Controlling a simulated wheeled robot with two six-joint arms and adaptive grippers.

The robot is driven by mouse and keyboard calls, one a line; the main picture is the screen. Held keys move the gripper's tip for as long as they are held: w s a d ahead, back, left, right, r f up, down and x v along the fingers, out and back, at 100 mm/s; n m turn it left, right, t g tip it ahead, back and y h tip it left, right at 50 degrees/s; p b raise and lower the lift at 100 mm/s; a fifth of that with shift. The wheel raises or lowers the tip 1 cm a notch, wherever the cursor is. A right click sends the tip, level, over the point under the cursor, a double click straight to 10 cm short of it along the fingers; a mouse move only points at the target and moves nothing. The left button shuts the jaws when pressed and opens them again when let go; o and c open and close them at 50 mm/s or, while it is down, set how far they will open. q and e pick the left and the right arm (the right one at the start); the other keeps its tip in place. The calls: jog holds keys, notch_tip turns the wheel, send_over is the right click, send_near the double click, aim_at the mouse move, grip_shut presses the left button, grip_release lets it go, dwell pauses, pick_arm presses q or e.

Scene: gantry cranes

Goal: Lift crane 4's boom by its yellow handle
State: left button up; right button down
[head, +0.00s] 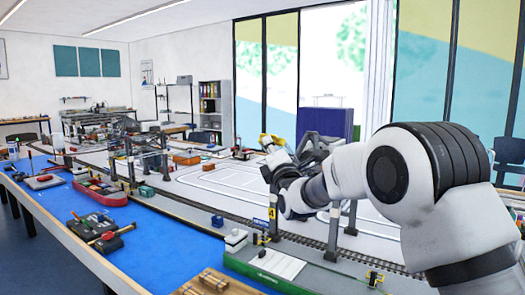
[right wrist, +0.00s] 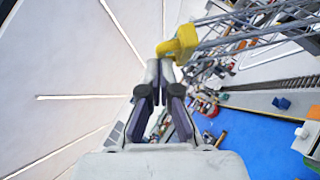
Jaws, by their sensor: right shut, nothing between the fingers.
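The yellow handle (right wrist: 180,45) shows in the right wrist view at the end of a grey lattice boom (right wrist: 250,38). In the head view the yellow handle (head: 268,139) shows just beyond my right gripper (head: 277,154). My right gripper (right wrist: 160,66) is shut and empty, its fingertips right below the handle; I cannot tell whether they touch it. A yellow plate with a 4 (head: 271,213) marks crane 4's base by the track. My arm hides most of that crane. My left gripper is not in view.
A blue water surface (head: 170,235) with a red boat (head: 100,192) lies front left. Rails (head: 310,242) run along the quay. Other gantry cranes (head: 150,155) stand farther left. A blue cabinet (head: 325,122) stands behind the table.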

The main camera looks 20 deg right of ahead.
jog(key=w+d+r+m+p, duration=0.1)
jog(key=r+p, duration=0.1)
jog(key=d+r+m+g+h+p, duration=0.1)
jog(key=r+p, duration=0.1)
jog(key=w+d+r+m+p, duration=0.1)
jog(key=r+p, duration=0.1)
jog(key=shift+w+d+r+g+p, duration=0.3)
jog(key=shift+w+d+r+g, duration=0.05)
jog(key=shift+r+g, duration=0.05)
pick_arm(q)
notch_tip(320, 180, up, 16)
jog(key=p, duration=0.6)
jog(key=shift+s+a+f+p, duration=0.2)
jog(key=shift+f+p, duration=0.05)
jog(key=shift+p, duration=0.15)
pick_arm(e)
jog(key=w+d+r+m+g+h, duration=0.1)
jog(key=w+d+r+m+g, duration=0.1)
jog(key=w+d+r, duration=0.1)
jog(key=shift+d+r, duration=0.2)
jog(key=shift+d, duration=0.35)
jog(key=shift+r, duration=0.1)
